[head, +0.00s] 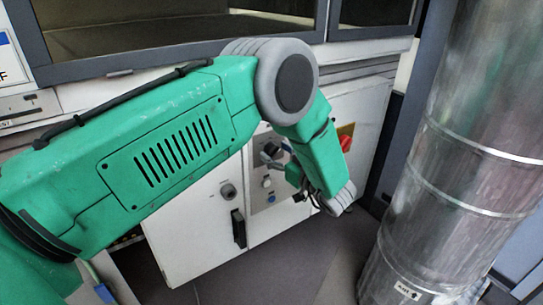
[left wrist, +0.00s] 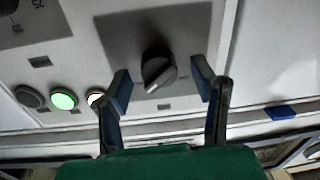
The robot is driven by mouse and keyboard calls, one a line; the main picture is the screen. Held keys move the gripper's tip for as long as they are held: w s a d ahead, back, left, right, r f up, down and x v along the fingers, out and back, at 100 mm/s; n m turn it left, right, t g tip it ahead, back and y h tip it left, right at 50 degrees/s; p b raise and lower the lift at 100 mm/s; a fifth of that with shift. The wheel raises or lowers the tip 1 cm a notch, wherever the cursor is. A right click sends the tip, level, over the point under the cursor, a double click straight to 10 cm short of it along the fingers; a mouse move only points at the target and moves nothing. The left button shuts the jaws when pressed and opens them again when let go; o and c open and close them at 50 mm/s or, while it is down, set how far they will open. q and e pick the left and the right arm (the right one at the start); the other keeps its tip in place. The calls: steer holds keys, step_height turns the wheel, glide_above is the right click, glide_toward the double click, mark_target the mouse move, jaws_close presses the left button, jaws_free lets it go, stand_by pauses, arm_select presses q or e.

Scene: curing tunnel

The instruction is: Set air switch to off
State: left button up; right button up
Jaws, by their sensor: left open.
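A black rotary switch (left wrist: 157,70) with a grey pointer bar sits on a dark grey plate in the left wrist view, likely the air switch; its label is not readable. Its bar is tilted, running from lower left to upper right. My left gripper (left wrist: 162,82) is open, with one blue-padded finger on each side of the switch. The fingers look apart from the knob; contact cannot be told. In the head view my green left arm reaches down to the control panel (head: 258,190) and hides part of it. My right gripper is not in view.
A lit green button (left wrist: 64,98), a lit white one (left wrist: 96,97) and a dark one (left wrist: 29,97) lie left of the switch. A red switch (head: 346,143) on yellow is right of my arm. A large metal duct (head: 450,170) stands at right; a black door handle (head: 238,229) is below.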

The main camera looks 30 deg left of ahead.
arm_select(q)
steer(key=shift+w+d+r, duration=0.1)
steer(key=shift+d+r, duration=0.15)
steer(key=shift+d, duration=0.05)
steer(key=shift+a+f, duration=0.25)
steer(key=shift+a, duration=0.4)
steer(key=shift+a+f, duration=0.15)
steer(key=shift+a, duration=0.2)
steer(key=shift+c, duration=1.1)
steer(key=c, duration=0.7)
steer(key=shift+c, duration=1.1)
steer(key=shift+d, duration=0.35)
